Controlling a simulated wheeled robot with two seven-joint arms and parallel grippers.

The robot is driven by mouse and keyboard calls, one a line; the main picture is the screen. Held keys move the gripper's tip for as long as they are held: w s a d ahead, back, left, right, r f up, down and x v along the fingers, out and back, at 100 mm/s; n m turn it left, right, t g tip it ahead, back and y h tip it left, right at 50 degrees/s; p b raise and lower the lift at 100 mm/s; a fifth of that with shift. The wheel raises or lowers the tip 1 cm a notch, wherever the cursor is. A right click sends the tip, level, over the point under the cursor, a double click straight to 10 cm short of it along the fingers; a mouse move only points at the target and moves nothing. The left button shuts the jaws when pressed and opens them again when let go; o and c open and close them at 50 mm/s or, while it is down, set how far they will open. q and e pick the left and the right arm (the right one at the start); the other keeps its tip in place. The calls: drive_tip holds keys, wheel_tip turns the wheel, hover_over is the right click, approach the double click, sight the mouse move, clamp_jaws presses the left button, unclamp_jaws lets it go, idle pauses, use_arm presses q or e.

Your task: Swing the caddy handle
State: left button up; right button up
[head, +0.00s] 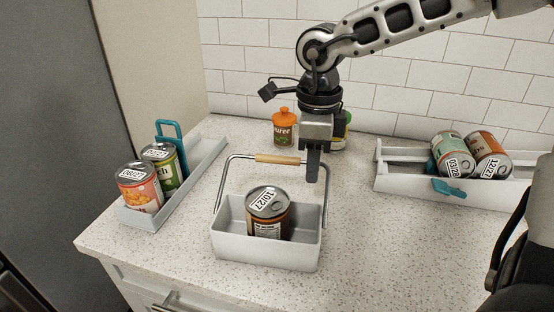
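The caddy (236,247) is a light grey open box near the middle of the counter, with one can (266,205) marked 10/27 inside. Its wire handle with a wooden grip (277,159) stands up above the box. My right gripper (313,166) comes down from above and points downward, close to the right end of the handle. I cannot tell whether it touches the handle. Its fingers overlap in this view, so their opening is hidden. My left gripper is not in view.
A grey tray (211,155) at left holds two cans and a teal divider. A rack (400,184) at right holds two cans and a teal piece (447,187). An orange-capped bottle (284,128) stands behind the caddy. The counter in front is clear.

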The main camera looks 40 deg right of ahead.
drive_tip(key=c, duration=0.5)
drive_tip(key=shift+a+r, duration=0.1)
drive_tip(key=shift+r, duration=0.05)
drive_tip(key=shift+s+a+r, duration=0.3)
drive_tip(key=shift+s+r, duration=0.05)
drive_tip(key=shift+r, duration=0.2)
drive_tip(key=shift+s+a+r, duration=0.3)
drive_tip(key=shift+s+r, duration=0.05)
drive_tip(key=shift+r, duration=0.15)
drive_tip(key=shift+a+r, duration=0.1)
drive_tip(key=shift+s+a+r, duration=0.8)
drive_tip(key=shift+s, duration=0.05)
